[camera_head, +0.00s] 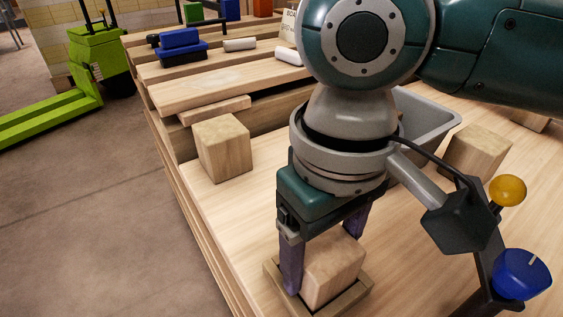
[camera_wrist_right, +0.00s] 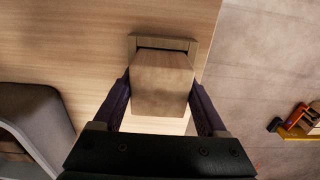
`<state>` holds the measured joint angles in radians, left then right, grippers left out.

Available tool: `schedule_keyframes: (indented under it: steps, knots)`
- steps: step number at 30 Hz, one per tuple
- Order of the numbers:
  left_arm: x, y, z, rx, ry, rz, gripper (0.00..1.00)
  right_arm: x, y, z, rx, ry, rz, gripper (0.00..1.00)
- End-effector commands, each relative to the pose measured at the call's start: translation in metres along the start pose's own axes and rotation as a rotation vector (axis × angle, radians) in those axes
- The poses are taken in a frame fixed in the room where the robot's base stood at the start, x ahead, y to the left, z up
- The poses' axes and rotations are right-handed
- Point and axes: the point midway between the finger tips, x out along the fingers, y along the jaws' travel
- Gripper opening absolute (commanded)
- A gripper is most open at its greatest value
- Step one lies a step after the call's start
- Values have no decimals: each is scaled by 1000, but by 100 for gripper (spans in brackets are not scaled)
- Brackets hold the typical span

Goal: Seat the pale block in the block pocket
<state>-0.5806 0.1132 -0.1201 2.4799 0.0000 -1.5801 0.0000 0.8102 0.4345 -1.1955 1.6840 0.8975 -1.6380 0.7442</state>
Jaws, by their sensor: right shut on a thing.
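The pale block (camera_head: 335,268) is a light wooden cube between the fingers of my right gripper (camera_head: 322,262), which is shut on it. In the right wrist view the block (camera_wrist_right: 162,82) sits between the two dark fingers of the right gripper (camera_wrist_right: 162,98). The block pocket (camera_head: 356,294) is a low square wooden frame on the bench, directly under and around the block's base. Its far rim (camera_wrist_right: 163,40) shows in the right wrist view, with a dark gap beside the block. I cannot tell whether the block is fully down. My left gripper is not in view.
Another wooden block (camera_head: 223,148) stands on the bench at left, and one (camera_head: 476,150) at right. A grey bin (camera_head: 428,118) is behind my right arm. A blue knob (camera_head: 521,274) and a yellow ball (camera_head: 507,190) are at right. The bench edge is left of the pocket.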

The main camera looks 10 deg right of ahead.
Motion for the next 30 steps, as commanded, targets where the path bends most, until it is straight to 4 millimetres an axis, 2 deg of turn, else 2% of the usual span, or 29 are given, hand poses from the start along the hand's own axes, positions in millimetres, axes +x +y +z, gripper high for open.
schedule_keyframes:
  steps: [5, 6, 12, 21, 26, 30]
  knots:
    - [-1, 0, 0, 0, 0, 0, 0, 2, 0, 0, 1, 0, -1, 11]
    - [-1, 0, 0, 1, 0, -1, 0, 2, 0, 0, 1, 0, 0, 78]
    - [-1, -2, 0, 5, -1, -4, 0, 2, 0, 0, 1, 0, 0, 100]
    - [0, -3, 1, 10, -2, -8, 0, -2, 0, 0, 0, 2, 1, 100]
    - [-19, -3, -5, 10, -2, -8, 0, -32, 0, -1, 0, 3, 0, 100]
    - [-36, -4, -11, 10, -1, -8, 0, -66, 0, -1, 1, 3, -1, 100]
